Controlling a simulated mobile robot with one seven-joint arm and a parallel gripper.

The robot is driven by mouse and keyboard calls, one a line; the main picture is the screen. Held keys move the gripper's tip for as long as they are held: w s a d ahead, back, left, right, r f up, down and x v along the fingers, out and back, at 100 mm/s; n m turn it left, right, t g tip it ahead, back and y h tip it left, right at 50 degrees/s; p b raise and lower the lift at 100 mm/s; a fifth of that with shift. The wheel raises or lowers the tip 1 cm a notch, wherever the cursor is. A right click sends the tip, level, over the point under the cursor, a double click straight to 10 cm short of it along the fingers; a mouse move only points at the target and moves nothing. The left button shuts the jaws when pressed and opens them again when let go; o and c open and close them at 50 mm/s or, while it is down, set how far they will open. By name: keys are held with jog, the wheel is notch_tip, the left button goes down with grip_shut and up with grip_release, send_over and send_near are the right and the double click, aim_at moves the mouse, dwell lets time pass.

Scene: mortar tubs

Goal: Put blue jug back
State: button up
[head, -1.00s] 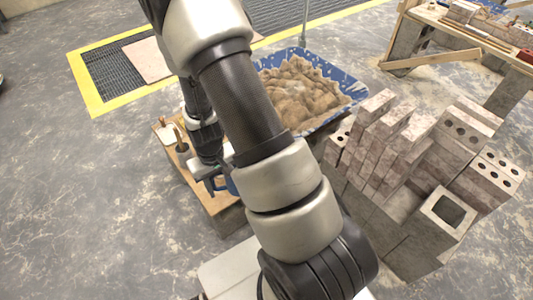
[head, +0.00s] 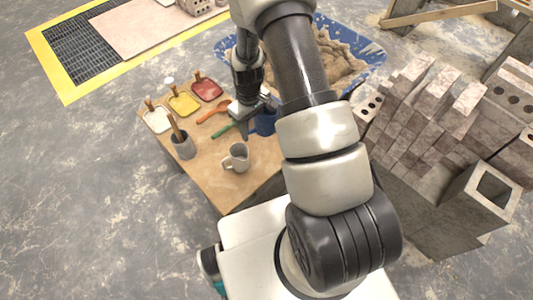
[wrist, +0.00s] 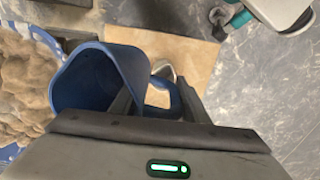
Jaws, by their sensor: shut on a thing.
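The blue jug (head: 265,122) is at the right side of the wooden tabletop, partly hidden behind my arm in the head view. In the wrist view the jug (wrist: 100,82) is large, with its open mouth facing the camera and its handle between my fingers. My gripper (wrist: 158,98) is shut on the jug at its handle. In the head view my gripper (head: 245,128) is over the tabletop. I cannot tell whether the jug's base touches the wood.
The wooden tabletop (head: 205,185) holds a pale mug (head: 237,157), a grey pot (head: 183,146), white, yellow and red scoops, and an orange spoon (head: 213,111). A blue tub (head: 372,57) of sandy mortar stands behind. Stacked bricks (head: 425,110) stand at the right. The tabletop's front is clear.

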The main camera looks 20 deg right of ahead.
jog(key=w+d+f+n+b, duration=0.1)
jog(key=f+b, duration=0.3)
jog(key=f, duration=0.5)
jog(key=w+d+f+n+b, duration=0.2)
jog(key=w+f+b, duration=0.2)
jog(key=f, duration=0.5)
jog(key=w+d+f+n+b, duration=0.2)
jog(key=f+b, duration=0.4)
jog(key=f, duration=0.3)
jog(key=shift+w+d+f+n, duration=0.1)
jog(key=shift+w+d+n, duration=0.15)
jog(key=shift+w, duration=0.2)
jog(key=shift+f, duration=0.15)
jog(key=o, duration=1.4)
jog(key=shift+a, duration=0.1)
jog(key=shift+o, duration=0.2)
